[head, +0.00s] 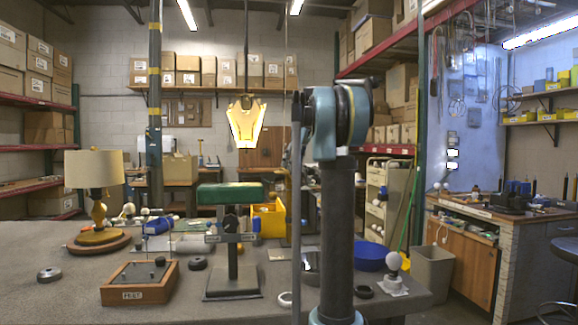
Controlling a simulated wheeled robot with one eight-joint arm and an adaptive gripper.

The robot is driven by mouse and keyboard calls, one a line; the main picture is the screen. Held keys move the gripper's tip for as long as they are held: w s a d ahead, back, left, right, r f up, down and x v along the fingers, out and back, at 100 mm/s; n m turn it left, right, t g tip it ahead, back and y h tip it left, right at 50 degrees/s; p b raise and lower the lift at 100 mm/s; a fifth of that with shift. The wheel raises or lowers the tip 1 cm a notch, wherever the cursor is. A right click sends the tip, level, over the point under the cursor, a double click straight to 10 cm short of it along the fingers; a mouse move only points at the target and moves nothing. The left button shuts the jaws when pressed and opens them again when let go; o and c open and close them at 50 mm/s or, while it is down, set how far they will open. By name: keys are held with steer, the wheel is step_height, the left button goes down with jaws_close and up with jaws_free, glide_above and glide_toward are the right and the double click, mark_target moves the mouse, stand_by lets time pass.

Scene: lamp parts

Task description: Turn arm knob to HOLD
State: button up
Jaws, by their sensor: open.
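A dark round knob (230,222) shows on the upright of a stand (233,285) with a green padded top (230,193). A short grey crossbar with a blue piece (256,226) at its right runs by the knob. Its setting and any HOLD mark are too small to read. A low wooden box (140,283) with a white label and small dark knobs on top stands left of the stand. I cannot tell which of these is the arm knob. My gripper is not in view; part of my teal and dark arm (338,230) stands right of the stand.
A lamp with a cream shade (94,169) stands at the left of the grey bench (40,300). A blue bowl (371,256), a white bulb on a base (393,275) and a white ring (286,299) lie near my arm. A yellow bin (268,221) is behind the stand.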

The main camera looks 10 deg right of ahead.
steer(key=c, duration=1.1)
steer(key=shift+o, duration=0.2)
steer(key=shift+a, duration=0.2)
steer(key=shift+d, duration=0.15)
